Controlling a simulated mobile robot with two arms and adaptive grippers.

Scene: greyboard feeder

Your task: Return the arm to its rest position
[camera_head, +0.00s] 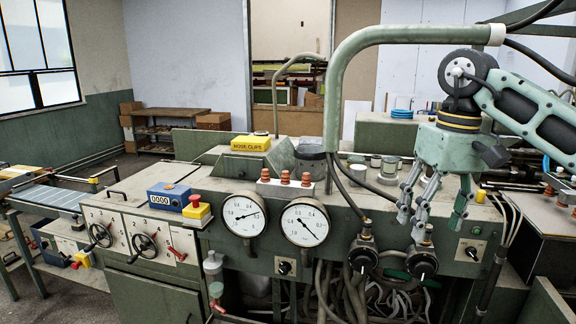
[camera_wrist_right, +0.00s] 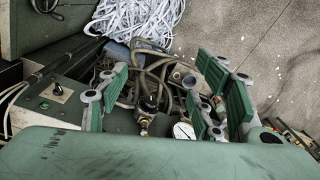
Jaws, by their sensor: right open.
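My right gripper (camera_head: 432,208) hangs from my right arm, which comes in from the right in the head view. Its fingers point down in front of the machine's front panel, above the right-hand black knobs. In the right wrist view, my right gripper (camera_wrist_right: 165,108) has its green finger pads spread apart, with nothing between them. A valve and hoses show beyond the fingers there. My left gripper is in neither view.
The green machine (camera_head: 140,290) carries two round gauges (camera_head: 304,222), black knobs (camera_head: 421,263), a red and yellow button (camera_head: 196,207) and a blue counter (camera_head: 169,196). A yellow box (camera_head: 251,143) sits on top. A thick green pipe (camera_head: 400,35) arches beside my right arm.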

